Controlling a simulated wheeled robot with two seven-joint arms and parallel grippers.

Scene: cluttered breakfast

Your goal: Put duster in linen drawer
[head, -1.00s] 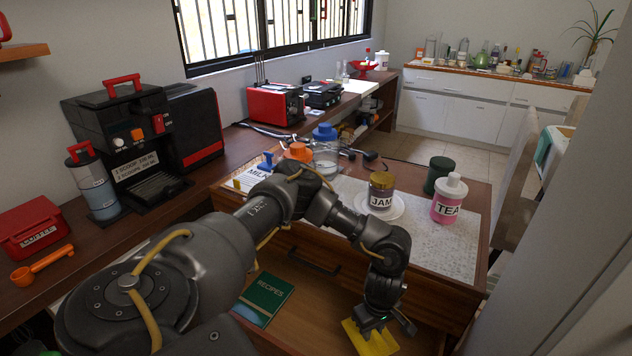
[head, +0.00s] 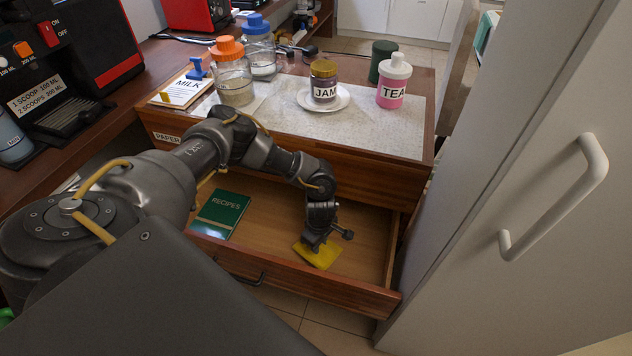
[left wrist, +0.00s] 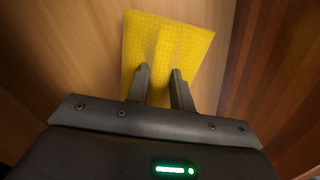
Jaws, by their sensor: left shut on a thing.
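The duster is a yellow cloth (head: 318,256) inside the open lower drawer (head: 300,284), towards its right end. My left gripper (head: 316,243) reaches down into this drawer and is shut on the duster. In the left wrist view the fingers (left wrist: 160,82) pinch a raised fold of the yellow cloth (left wrist: 190,42), which spreads out flat over the wooden bottom. I cannot tell whether the cloth rests fully on the bottom. No linen label is readable on the open drawer. My right gripper is not in view.
A green recipes book (head: 221,214) lies in the drawer's left part. Above is a drawer labelled PAPER (head: 168,137). The worktop holds a jam jar (head: 323,82), a pink tea jar (head: 393,82) and orange-lidded jar (head: 232,75). A white door with a handle (head: 570,190) stands close right.

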